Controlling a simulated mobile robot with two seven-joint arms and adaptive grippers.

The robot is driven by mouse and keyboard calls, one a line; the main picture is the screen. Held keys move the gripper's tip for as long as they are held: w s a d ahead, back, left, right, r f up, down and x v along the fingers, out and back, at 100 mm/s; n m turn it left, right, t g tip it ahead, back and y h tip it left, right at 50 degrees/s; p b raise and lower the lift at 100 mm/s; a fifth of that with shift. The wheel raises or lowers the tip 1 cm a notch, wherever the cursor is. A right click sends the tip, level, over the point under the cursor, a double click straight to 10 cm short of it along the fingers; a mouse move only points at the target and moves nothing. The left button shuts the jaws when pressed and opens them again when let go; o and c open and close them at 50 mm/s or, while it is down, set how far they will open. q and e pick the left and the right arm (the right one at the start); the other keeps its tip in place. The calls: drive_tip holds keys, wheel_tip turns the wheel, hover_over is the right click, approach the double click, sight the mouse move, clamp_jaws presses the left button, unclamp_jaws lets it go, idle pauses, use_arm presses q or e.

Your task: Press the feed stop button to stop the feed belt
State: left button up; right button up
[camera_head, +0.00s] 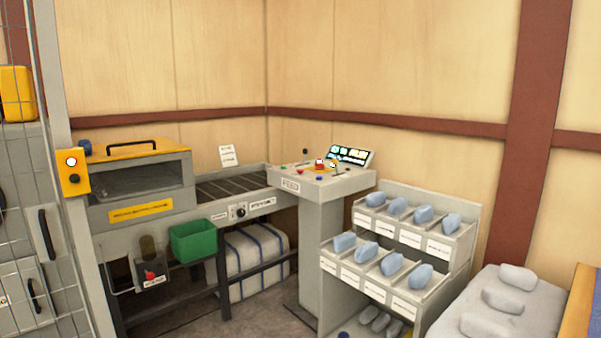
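The feed belt (225,188) is a dark roller-like bed in a grey frame, running from a yellow-topped machine to a console. A red control (320,162) shows near the console's middle. Another red button (150,275) sits on a small grey box under the machine. The labels are too small to tell which is the feed stop button. Neither of my grippers is in view.
A rack (350,279) with several bluish lumps in bins stands right of the console. A grey padded surface (490,315) with pale lumps is at the lower right. A green bin (193,240) hangs below the belt. Open floor (262,322) shows before the console.

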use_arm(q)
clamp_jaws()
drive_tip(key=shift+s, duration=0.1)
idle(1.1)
